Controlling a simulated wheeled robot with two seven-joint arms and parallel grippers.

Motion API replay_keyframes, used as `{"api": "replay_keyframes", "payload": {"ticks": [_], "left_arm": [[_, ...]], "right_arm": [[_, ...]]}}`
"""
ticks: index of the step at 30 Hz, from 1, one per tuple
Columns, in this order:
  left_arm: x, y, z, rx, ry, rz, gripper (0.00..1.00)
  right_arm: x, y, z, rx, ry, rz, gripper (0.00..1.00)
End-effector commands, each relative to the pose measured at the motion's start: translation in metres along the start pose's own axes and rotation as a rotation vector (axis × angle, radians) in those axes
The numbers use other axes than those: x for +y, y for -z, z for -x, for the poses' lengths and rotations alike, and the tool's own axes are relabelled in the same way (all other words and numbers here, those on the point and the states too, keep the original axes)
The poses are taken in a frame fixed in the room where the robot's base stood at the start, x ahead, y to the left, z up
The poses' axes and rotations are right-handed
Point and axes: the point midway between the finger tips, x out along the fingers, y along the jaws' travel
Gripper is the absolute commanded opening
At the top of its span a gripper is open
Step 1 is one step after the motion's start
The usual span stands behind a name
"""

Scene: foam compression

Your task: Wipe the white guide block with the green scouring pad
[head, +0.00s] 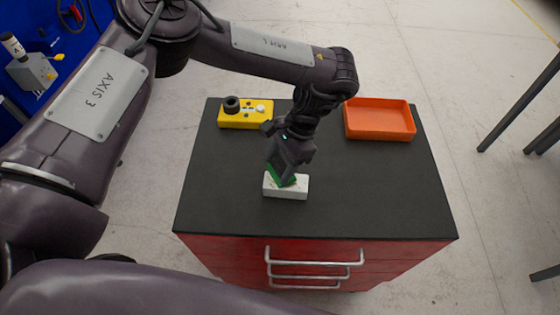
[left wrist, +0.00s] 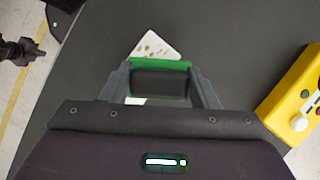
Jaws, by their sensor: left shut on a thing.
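The white guide block (head: 287,192) lies on the black table top near its front middle. My left gripper (head: 283,172) is shut on the green scouring pad (head: 288,182), which is right at the top of the block and seems to touch it. In the left wrist view the green pad (left wrist: 158,65) sits between the two fingers (left wrist: 160,84). Part of the white block (left wrist: 156,46) shows beyond it, with brownish marks on its surface. My right gripper does not show clearly in the head view.
A yellow box (head: 245,114) with a black knob and a white button stands at the back left of the table top (head: 370,200). An open orange tray (head: 379,138) stands at the back right. The front right and left of the top are clear. Red drawers with metal handles (head: 314,262) are below.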

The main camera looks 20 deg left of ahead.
Motion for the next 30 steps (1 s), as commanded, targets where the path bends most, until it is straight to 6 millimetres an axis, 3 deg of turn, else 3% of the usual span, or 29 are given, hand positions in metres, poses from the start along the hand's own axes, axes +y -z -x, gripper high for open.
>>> {"api": "replay_keyframes", "payload": {"ticks": [16,30], "left_arm": [[0.032,-0.022,-0.005,0.0,-0.002,0.0,0.36],[0.04,-0.008,-0.004,0.0,-0.001,0.0,0.36]], "right_arm": [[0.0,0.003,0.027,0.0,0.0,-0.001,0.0],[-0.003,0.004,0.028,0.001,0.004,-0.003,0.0]]}}
